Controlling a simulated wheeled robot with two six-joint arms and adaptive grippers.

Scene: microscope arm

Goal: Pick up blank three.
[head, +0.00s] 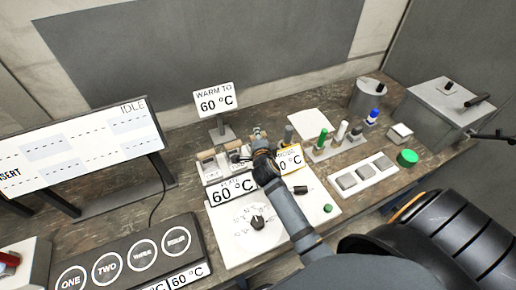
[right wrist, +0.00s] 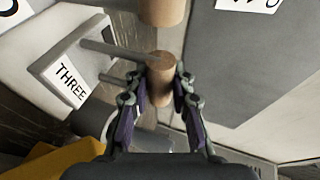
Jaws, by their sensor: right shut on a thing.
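Blank three is a tan, wood-coloured cylinder (right wrist: 160,80) in the right wrist view, beside a pale block with a THREE label (right wrist: 72,88). Thin grey rods reach from that block towards the cylinder; I cannot tell if they touch it. My right gripper (right wrist: 162,82) is shut on the cylinder, one finger on each side. In the head view my right gripper (head: 258,134) is above the bench, right of the small rack (head: 212,172), and its arm hides part of the area. My left gripper is not in view.
A WARM TO 60 °C sign (head: 214,99) stands behind the rack. A white plate with a black knob (head: 257,222) lies in front. Coloured-top bottles (head: 339,134) stand to the right, near a grey box (head: 445,105). Another tan cylinder (right wrist: 163,10) is close by.

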